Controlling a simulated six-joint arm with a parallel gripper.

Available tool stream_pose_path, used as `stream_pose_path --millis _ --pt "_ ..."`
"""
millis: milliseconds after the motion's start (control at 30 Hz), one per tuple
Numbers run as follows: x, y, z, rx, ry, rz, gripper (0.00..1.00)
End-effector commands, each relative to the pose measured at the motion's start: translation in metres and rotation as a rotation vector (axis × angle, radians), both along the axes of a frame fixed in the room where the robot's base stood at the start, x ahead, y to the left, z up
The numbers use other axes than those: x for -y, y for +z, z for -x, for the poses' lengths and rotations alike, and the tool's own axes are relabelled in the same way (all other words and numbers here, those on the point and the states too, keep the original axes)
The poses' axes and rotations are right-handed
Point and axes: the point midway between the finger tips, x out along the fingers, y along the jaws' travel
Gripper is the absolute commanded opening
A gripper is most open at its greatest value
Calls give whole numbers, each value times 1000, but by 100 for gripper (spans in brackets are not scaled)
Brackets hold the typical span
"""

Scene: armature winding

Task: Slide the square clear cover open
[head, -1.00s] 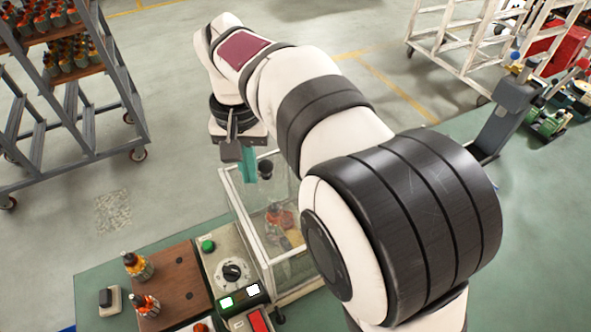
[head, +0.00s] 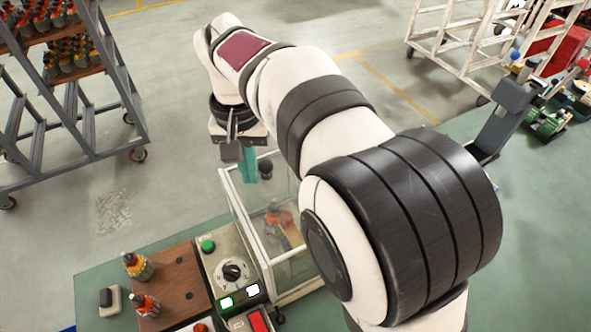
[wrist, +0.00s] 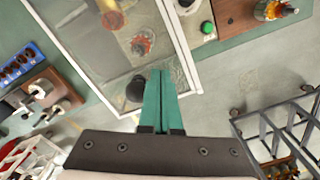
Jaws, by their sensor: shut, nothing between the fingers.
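The square clear cover (head: 229,204) has a white frame and stands beside the control panel. In the wrist view its white frame (wrist: 79,79) fills the upper middle. A black knob (wrist: 135,90) is on the cover near its edge; it also shows in the head view (head: 265,169). My gripper (wrist: 160,74) has teal fingers, shut together with nothing between them. The fingertips are over the cover's edge area, close beside the knob, to its right in the wrist view. The gripper also shows in the head view (head: 248,170). Whether the fingers touch the knob, I cannot tell.
Orange and metal parts (head: 279,217) show through the cover. The control panel (head: 231,262) has a green button and a dial. A brown board (head: 176,272) holds several armatures. A shelf rack (head: 75,110) stands at the left. My arm hides the cover's right side.

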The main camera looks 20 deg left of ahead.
Motion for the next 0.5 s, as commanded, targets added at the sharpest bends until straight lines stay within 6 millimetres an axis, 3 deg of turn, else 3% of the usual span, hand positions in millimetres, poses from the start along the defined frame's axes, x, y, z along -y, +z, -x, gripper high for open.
stream_pose_path --millis 500 --pt "27 0 -27 1 -1 0 0"
